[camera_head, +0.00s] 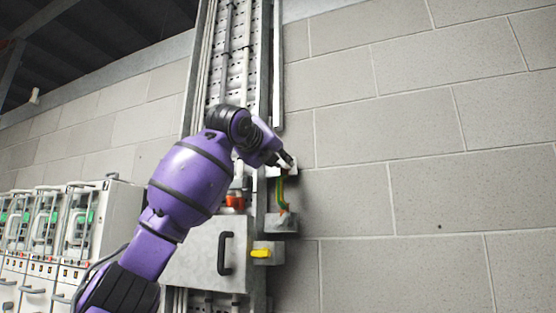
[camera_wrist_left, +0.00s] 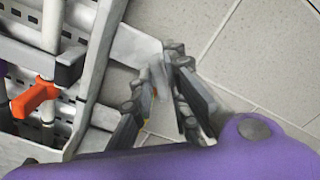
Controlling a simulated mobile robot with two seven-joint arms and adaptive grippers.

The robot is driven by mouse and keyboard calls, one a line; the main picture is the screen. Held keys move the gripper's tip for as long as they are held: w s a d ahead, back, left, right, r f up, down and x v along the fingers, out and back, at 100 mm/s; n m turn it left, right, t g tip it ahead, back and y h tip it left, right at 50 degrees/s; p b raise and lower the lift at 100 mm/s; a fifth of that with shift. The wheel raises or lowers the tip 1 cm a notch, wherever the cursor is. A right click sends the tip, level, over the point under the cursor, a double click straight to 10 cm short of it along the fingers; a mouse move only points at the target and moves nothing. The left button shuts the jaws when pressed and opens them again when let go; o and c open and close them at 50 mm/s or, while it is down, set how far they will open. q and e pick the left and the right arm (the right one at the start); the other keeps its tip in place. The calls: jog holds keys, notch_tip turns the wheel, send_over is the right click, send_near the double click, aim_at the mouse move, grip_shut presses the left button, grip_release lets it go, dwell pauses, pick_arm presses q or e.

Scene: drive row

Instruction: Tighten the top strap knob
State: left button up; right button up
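My left gripper (camera_head: 287,160) is at the upper grey bracket (camera_head: 291,172) beside the metal column. It also shows in the wrist view (camera_wrist_left: 160,68), its two dark fingers leaning together around a small pale, blurred part. The fingers and wrist hide the top strap knob, so I cannot tell whether they grip it. A green-yellow strap (camera_head: 281,192) runs from just below the gripper down to a lower grey bracket (camera_head: 282,224), with a small copper-coloured part at its lower end. My right gripper is in neither view.
A grey box with a black handle (camera_head: 225,253) and a yellow lever (camera_head: 261,253) are below the gripper. An orange part (camera_wrist_left: 36,98) sits on the column's rails. White cabinets (camera_head: 105,215) stand left. The block wall (camera_head: 420,130) at right is clear.

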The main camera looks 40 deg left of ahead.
pick_arm(q)
jog(key=shift+o, duration=1)
jog(key=shift+f, duration=0.1)
jog(key=v, duration=1.2)
